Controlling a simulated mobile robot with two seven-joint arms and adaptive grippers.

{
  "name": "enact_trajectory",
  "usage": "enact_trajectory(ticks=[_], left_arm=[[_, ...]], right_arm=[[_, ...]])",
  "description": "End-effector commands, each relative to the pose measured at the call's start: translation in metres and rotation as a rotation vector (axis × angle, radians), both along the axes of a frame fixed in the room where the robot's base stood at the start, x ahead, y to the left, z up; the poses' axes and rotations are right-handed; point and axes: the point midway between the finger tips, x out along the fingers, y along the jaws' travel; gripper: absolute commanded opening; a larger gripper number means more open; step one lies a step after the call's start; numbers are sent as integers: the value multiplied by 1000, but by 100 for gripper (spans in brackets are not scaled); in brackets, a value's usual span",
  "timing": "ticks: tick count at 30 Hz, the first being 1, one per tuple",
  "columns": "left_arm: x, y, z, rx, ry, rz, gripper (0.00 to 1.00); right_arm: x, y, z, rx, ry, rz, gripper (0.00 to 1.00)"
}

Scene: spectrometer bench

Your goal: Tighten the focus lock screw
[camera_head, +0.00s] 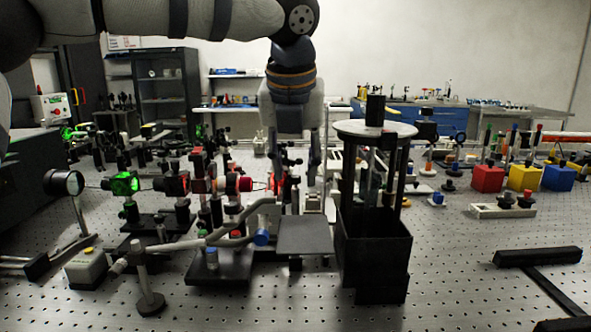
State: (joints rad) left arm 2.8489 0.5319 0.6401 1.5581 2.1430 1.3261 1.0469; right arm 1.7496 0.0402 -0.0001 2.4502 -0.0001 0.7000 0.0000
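I cannot make out for certain which small part is the focus lock screw. A row of optics mounts with red parts stands in the middle, including a red knob (245,184) and a red mount (276,183). My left gripper (294,172) hangs down from above, just right of the red knob. Its two fingers are spread apart, with mount parts showing behind and between them. No held thing shows, and I cannot tell whether the fingertips touch anything. My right gripper is not in view.
A black open box (374,255) with a round-topped post stands right of my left gripper. A small dark platform (304,235) lies below it. Red (487,178), yellow (525,177) and blue (558,178) blocks stand at right.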

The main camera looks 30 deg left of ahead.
Motion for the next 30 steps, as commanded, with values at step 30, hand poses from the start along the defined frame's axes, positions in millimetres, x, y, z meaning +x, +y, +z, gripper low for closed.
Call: enact_trajectory(ticks=[30], left_arm=[[4, 3, -12, 0, -2, -65, 0]], right_arm=[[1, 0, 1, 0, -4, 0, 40]])
